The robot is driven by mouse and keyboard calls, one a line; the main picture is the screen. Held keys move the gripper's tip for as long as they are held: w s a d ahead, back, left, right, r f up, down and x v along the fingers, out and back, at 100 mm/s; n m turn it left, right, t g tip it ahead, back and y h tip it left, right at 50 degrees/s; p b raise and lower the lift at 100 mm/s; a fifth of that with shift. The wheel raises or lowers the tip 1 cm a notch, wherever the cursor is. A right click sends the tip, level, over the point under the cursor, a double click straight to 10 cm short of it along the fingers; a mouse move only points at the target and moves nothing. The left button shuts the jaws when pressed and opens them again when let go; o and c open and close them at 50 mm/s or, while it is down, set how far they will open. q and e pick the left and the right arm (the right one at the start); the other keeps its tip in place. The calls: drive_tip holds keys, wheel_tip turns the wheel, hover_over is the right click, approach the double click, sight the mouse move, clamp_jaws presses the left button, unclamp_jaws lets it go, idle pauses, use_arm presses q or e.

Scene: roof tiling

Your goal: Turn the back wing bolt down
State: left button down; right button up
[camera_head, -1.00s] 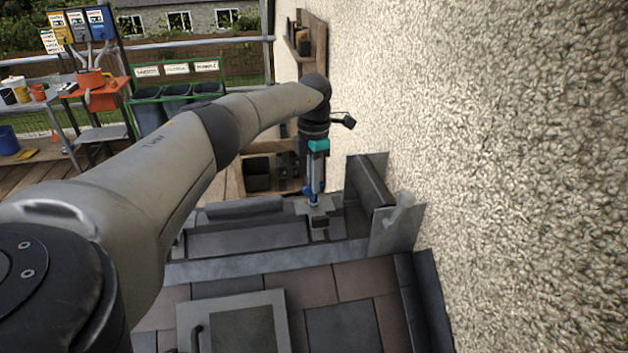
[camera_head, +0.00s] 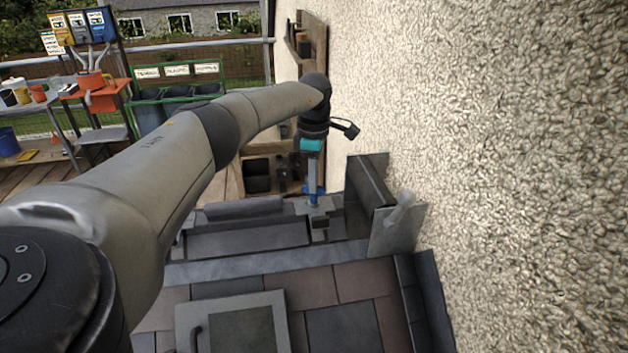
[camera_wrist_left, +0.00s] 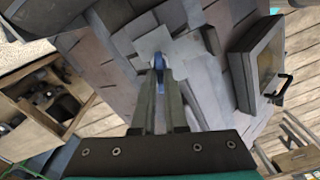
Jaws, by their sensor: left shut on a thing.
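My left gripper (camera_head: 313,194) points down at the far side of the roof piece, beside the rough wall. Its two long fingers also show in the left wrist view (camera_wrist_left: 160,78). They are shut on a small blue wing bolt (camera_wrist_left: 158,62), which stands over a pale grey metal plate (camera_wrist_left: 153,42). In the head view the plate (camera_head: 320,212) shows just under the fingertips, and the bolt is mostly hidden by the gripper. My right gripper is in neither view.
Tiles (camera_head: 343,325) and a framed roof window (camera_head: 238,325) lie on the near side. Dark upright flashing (camera_head: 370,185) stands right of the gripper against the rough wall (camera_head: 500,150). A wooden shelf box (camera_wrist_left: 45,100) is at the left in the wrist view.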

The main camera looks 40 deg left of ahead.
use_arm(q)
drive_tip(key=shift+w+a+r, duration=0.1)
drive_tip(key=shift+w+r, duration=0.05)
drive_tip(key=shift+r, duration=0.15)
drive_tip(key=c, duration=1.1)
unclamp_jaws()
drive_tip(key=shift+o, duration=0.8)
drive_tip(key=shift+f, duration=0.15)
wheel_tip(320, 180, up, 15)
